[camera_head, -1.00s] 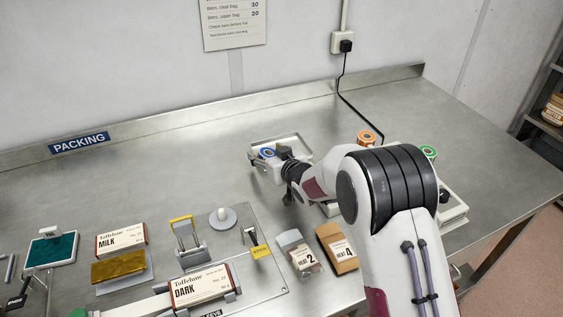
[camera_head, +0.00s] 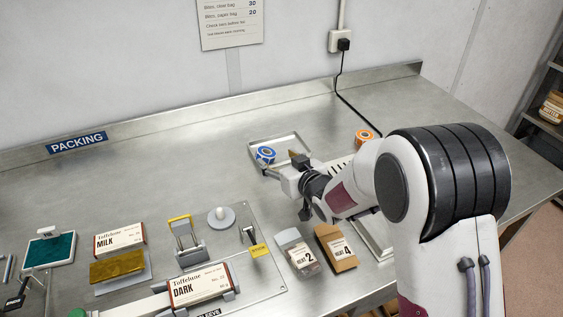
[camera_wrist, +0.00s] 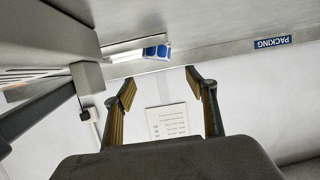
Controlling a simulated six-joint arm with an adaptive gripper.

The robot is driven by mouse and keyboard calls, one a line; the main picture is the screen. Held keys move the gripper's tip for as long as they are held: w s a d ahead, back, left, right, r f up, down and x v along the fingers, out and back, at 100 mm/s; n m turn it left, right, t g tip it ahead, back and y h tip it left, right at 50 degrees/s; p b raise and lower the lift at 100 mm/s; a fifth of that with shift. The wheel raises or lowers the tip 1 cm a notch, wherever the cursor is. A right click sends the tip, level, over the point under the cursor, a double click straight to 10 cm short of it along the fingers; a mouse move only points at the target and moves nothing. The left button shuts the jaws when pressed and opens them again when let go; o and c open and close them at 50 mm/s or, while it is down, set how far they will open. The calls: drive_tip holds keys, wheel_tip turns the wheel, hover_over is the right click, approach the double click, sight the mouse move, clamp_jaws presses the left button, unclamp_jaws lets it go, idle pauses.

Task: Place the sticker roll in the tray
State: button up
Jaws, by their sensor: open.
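The blue sticker roll (camera_head: 265,155) rests in the left part of the shallow metal tray (camera_head: 297,136), its printed side showing. In the wrist view, blue stickers (camera_wrist: 156,52) on a white roll show beyond the fingertips, next to the pale tray edge (camera_wrist: 122,47). My gripper (camera_head: 280,165) is at the tray's front right, just right of the roll. In the wrist view, its two brown-padded fingers (camera_wrist: 160,88) stand wide apart with nothing between them, and the roll lies clear of them. My gripper hides the tray's front right part.
An orange roll (camera_head: 365,139) stands right of the tray, near a black cable. Bags marked 2 (camera_head: 302,256) and 4 (camera_head: 338,248) lie in front of my wrist. A jig plate and chocolate boxes fill the front left. The back left of the bench is clear.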

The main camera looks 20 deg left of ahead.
drive_tip(key=shift+v, duration=0.8)
idle(0.4)
